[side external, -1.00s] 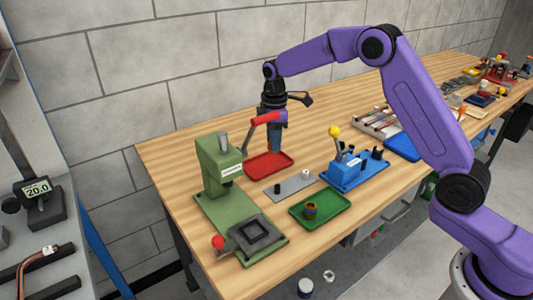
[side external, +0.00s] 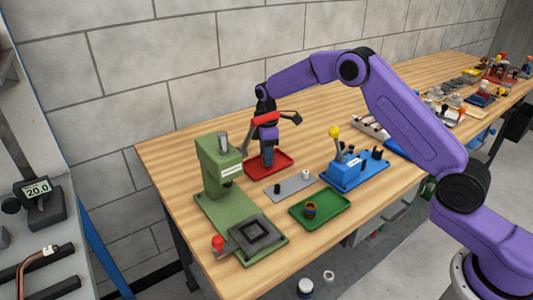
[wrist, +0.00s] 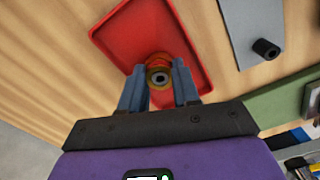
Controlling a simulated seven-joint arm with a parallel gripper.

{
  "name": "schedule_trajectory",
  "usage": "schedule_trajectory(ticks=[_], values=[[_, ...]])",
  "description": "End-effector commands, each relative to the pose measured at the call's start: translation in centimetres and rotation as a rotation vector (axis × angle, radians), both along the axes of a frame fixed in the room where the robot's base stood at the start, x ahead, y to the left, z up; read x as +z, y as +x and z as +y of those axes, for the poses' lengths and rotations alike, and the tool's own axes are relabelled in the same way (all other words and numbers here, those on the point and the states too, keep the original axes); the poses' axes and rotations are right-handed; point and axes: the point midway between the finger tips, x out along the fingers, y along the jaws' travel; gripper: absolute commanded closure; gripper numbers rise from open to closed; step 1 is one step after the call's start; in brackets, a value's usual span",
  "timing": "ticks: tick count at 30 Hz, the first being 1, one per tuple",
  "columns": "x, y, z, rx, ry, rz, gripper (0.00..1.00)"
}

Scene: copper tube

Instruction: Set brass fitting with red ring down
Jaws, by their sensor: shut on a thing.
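My gripper (wrist: 158,84) is shut on the brass fitting with red ring (wrist: 158,75), which sits between the two grey-blue fingertips in the wrist view. The red tray (wrist: 115,30) lies right behind the fitting in that view. In the side view my gripper (side external: 267,163) points down at the red tray (side external: 284,157), with its fingertips at or just above the tray floor. The fitting is too hidden there to make out, so I cannot tell whether it touches the tray.
A green press (side external: 222,175) with a red-gripped lever (side external: 262,120) stands close to my gripper, at left. A grey plate (side external: 290,187) and a blue fixture (side external: 355,172) stand to the right. A green tray (side external: 335,205) holds another brass-coloured fitting (side external: 311,211).

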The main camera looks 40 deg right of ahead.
Motion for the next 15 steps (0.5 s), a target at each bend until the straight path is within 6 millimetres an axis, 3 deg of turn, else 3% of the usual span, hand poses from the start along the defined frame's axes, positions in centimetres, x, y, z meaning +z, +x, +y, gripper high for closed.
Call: schedule_trajectory(ticks=[3, 4, 6, 15], values=[[-0.27, 0.00, -0.01, 0.000, 0.000, 0.000, 1.00], [-0.33, -0.02, -0.01, 0.000, -0.001, 0.001, 0.66], [-0.29, -0.02, -0.01, 0.000, 0.000, 0.001, 0.44], [-0.21, 0.00, -0.01, 0.000, 0.000, 0.000, 0.44]])
